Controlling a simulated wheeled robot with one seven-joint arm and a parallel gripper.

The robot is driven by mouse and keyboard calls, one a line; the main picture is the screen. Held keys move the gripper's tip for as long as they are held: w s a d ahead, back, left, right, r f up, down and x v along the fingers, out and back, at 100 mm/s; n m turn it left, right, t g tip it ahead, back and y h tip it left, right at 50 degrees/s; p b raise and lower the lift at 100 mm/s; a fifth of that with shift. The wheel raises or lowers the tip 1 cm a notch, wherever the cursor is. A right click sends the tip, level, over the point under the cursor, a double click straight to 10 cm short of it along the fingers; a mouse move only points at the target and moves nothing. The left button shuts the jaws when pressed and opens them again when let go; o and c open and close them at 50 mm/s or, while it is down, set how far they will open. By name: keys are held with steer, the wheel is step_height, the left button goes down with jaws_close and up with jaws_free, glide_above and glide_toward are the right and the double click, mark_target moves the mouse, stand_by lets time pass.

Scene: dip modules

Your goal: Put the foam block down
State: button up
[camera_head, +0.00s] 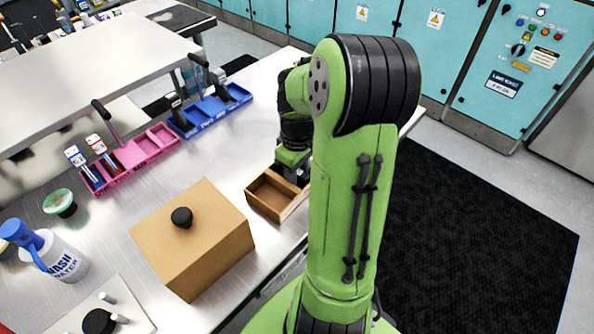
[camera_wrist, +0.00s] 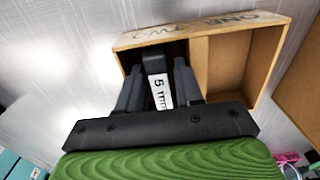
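A dark block with a white printed label, which I take for the foam block (camera_wrist: 160,88), is between my two fingers in the wrist view. My gripper (camera_wrist: 158,72) appears shut on it, with a finger against each side. The block and fingertips are over or inside the left compartment of a small wooden tray (camera_wrist: 203,33), marked ONE and TWO. I cannot tell whether the block touches the tray floor. The right compartment looks empty. In the head view the wooden tray (camera_head: 262,207) is partly behind my arm, and the block is hidden.
A cardboard box (camera_head: 190,240) with a black knob stands left of the wooden tray. Pink (camera_head: 143,150) and blue (camera_head: 210,110) bins stand behind it. A wash bottle (camera_head: 55,258) and green dish (camera_head: 60,203) are at the left. Bare metal worktop lies between the bins and box.

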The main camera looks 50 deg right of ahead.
steer(key=shift+r, duration=0.1)
step_height(320, 180, up, 12)
steer(key=p, duration=0.4)
steer(key=s+a+r+t, duration=0.2)
steer(key=s+a, duration=0.1)
steer(key=a, duration=0.3)
steer(key=s+a+r+t, duration=0.1)
steer(key=s+a, duration=0.2)
steer(key=a, duration=0.4)
steer(key=s+a+r+m+t, duration=0.1)
steer(key=s+a+r+t, duration=0.1)
steer(key=s+a, duration=0.2)
steer(key=a, duration=0.3)
steer(key=shift+r+t, duration=0.3)
steer(key=shift+r, duration=0.05)
